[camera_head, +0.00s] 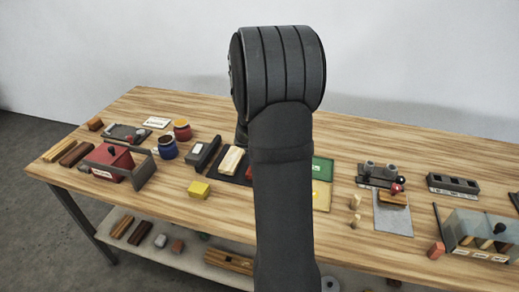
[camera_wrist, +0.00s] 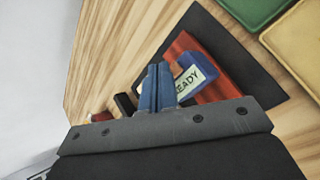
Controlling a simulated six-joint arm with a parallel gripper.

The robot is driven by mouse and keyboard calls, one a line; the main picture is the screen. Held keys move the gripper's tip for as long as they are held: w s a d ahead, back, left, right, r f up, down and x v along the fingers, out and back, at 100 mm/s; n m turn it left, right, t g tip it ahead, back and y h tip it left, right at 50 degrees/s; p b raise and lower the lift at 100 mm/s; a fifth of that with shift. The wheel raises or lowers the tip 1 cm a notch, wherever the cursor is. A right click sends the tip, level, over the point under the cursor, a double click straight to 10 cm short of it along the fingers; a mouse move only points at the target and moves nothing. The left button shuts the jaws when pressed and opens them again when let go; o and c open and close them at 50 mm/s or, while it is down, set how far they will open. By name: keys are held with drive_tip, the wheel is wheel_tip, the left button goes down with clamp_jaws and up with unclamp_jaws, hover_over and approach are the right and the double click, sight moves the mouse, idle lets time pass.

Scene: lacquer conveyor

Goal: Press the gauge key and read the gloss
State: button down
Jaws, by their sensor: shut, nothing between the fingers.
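In the wrist view a blue gauge (camera_wrist: 208,74) sits at or on a red block (camera_wrist: 228,88) over a dark mat (camera_wrist: 262,82). Its white label (camera_wrist: 188,83) shows "EADY", with its left end behind my fingers. I cannot make out the gauge key; it may be hidden by my fingers. My gripper (camera_wrist: 158,70) has two blue fingers shut together, empty, in front of the gauge's left side; contact cannot be told. In the head view my arm hides the gripper and the gauge, and only a bit of red (camera_head: 249,173) shows beside the arm.
Green (camera_head: 322,170) and yellow (camera_head: 321,195) panels lie right of my arm. The front middle tabletop is mostly clear.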

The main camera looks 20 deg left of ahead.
drive_tip(key=shift+f, duration=0.4)
idle(0.4)
drive_tip(key=shift+r, duration=0.85)
drive_tip(key=shift+r, duration=2.5)
drive_tip(key=shift+f, duration=0.15)
drive_tip(key=shift+r, duration=2.05)
drive_tip(key=shift+f, duration=0.15)
